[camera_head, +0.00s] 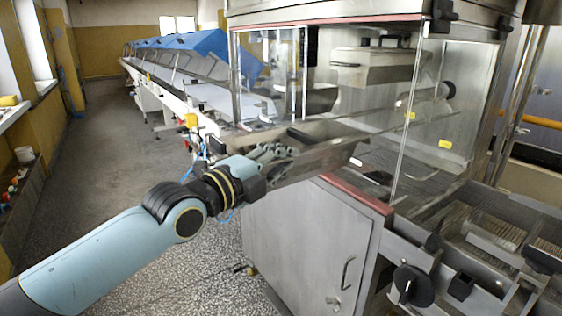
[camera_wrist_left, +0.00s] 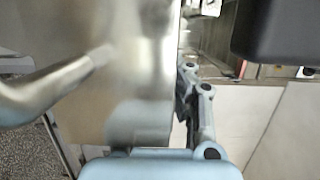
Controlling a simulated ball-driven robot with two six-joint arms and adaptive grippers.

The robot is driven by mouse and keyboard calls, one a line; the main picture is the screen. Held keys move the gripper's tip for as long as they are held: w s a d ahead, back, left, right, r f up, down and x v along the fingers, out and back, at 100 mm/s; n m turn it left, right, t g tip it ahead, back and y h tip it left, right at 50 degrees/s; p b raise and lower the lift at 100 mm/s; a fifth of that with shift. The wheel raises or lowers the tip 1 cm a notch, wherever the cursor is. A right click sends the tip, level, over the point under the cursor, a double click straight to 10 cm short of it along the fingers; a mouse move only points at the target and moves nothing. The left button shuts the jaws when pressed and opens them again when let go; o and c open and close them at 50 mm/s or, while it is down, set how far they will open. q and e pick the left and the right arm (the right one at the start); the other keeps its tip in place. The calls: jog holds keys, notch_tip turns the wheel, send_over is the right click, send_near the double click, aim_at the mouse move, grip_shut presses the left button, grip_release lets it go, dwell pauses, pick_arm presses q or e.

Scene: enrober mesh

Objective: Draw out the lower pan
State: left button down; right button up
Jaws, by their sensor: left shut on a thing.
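The lower pan (camera_head: 318,164) is a long bare-steel piece at the front of the machine, beneath the clear guard. Its near end lies at my left gripper (camera_head: 278,153), which is shut on it. In the left wrist view the pan's steel face (camera_wrist_left: 125,85) fills the left and middle, very close and blurred. One grey-blue finger (camera_wrist_left: 198,110) shows along its right edge; the other finger is hidden behind the steel. A rounded metal bar (camera_wrist_left: 55,85) crosses at the left. How far the pan stands out of the machine is hard to tell. My right gripper is not in view.
The steel cabinet (camera_head: 300,235) with a door handle stands below the pan. A clear guard (camera_head: 330,75) rises above. Black knobs (camera_head: 413,286) and a wire mesh belt (camera_head: 480,215) are at the right. Open speckled floor (camera_head: 110,165) lies to the left.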

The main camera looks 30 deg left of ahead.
pick_arm(q)
jog(key=shift+s+f, duration=0.1)
jog(key=shift+f, duration=0.25)
jog(key=c, duration=1.7)
grip_release()
jog(key=o, duration=0.6)
jog(key=shift+r, duration=0.1)
